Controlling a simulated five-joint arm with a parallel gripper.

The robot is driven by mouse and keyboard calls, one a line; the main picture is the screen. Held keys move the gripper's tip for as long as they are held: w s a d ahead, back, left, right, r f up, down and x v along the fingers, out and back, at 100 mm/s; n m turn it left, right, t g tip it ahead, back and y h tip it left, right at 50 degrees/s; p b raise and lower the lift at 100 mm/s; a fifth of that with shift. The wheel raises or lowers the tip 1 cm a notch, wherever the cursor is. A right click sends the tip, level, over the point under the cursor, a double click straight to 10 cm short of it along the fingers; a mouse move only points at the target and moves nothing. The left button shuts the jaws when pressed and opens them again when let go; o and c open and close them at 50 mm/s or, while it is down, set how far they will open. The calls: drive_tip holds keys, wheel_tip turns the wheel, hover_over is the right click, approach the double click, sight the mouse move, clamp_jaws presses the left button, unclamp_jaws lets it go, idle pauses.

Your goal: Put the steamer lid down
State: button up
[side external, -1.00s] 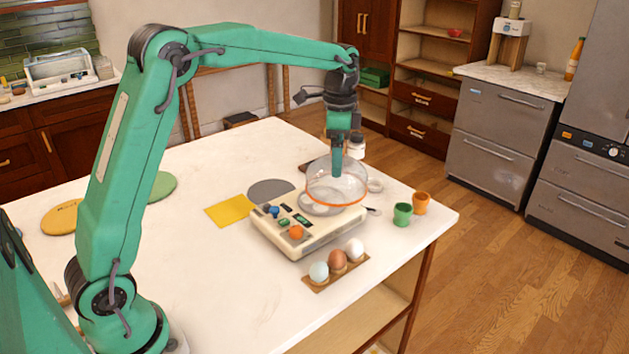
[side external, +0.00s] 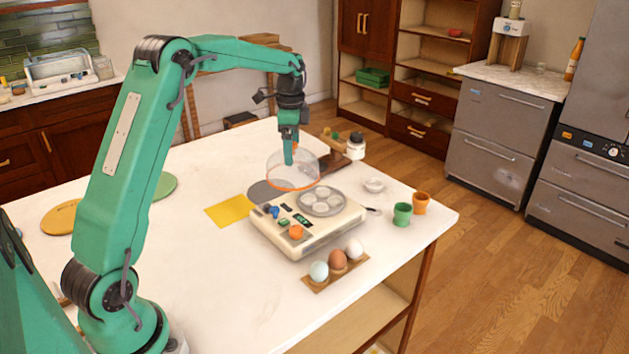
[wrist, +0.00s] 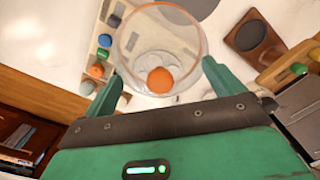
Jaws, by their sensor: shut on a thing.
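The steamer lid (side external: 292,178) is a clear dome with an orange rim. My gripper (side external: 289,160) is shut on it from above and holds it roughly level, over the back left of the steamer. In the wrist view my gripper (wrist: 160,84) has its fingers either side of the lid's orange knob (wrist: 160,80), with the clear dome (wrist: 132,42) beyond. The steamer base (side external: 305,238) is cream, with knobs and an uncovered round plate of shallow cups (side external: 322,201). A grey round mat (side external: 262,194) lies partly behind the lid. I cannot tell the gap under the rim.
A yellow square (side external: 230,211) lies left of the steamer. Several eggs (side external: 338,260) sit on a holder in front. A brown wooden stand (side external: 334,160) is close behind the lid.

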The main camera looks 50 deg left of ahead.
drive_tip(key=a+f, duration=0.7)
drive_tip(key=a, duration=0.4)
drive_tip(key=shift+a, duration=0.2)
drive_tip(key=shift+s, duration=0.1)
drive_tip(key=shift+f, duration=1.95)
drive_tip(key=shift+f, duration=0.15)
drive_tip(key=o, duration=0.9)
drive_tip(key=shift+o, duration=0.2)
